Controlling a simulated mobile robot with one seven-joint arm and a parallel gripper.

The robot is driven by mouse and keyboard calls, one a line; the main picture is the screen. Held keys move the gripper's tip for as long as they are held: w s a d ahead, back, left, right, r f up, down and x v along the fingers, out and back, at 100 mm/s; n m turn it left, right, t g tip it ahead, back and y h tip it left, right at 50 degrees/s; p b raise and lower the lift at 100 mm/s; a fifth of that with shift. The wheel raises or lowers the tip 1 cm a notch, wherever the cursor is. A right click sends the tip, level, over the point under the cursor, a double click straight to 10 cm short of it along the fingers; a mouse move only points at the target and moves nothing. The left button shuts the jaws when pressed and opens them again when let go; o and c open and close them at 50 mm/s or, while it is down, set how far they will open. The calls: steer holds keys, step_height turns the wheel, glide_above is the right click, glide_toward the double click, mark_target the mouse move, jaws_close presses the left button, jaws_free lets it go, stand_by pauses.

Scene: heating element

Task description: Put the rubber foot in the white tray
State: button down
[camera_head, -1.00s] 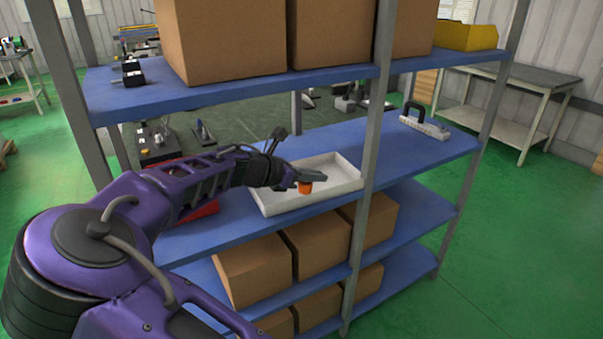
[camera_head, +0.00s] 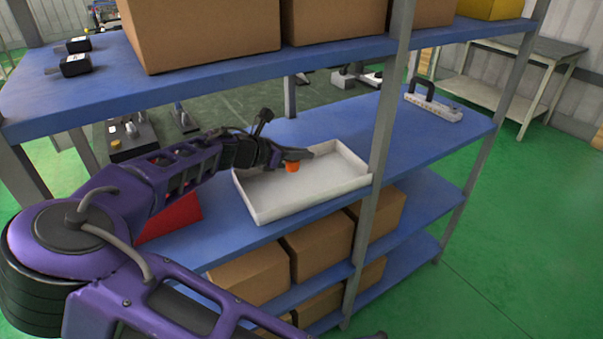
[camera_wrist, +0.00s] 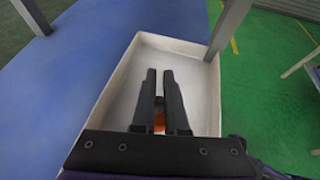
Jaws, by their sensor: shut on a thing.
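The white tray (camera_head: 345,185) lies on the blue middle shelf, left of a grey post, and looks empty. In the wrist view the tray (camera_wrist: 202,75) spreads out beneath my fingers. My gripper (camera_head: 300,156) is over the tray and shut on an orange piece, which I take to be the rubber foot (camera_head: 292,167). The piece hangs below the fingers, above the tray floor; the exact gap is hard to judge. In the wrist view the rubber foot (camera_wrist: 159,122) shows as a sliver between the two fingers of my gripper (camera_wrist: 160,75), mostly hidden.
A grey shelf post (camera_head: 385,140) stands close to the tray's right side. The upper blue shelf with cardboard boxes (camera_head: 200,35) is above. A grey handled tool (camera_head: 433,105) lies at the shelf's right. A red object (camera_head: 170,217) is partly hidden by my arm.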

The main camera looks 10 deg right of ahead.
mark_target(302, 180)
step_height(302, 180, down, 5)
steer(key=shift+b, duration=0.45)
steer(key=c, duration=0.9)
jaws_free()
steer(key=shift+c, duration=0.2)
steer(key=p+v, duration=0.2)
steer(key=v, duration=1)
steer(key=shift+r, duration=0.1)
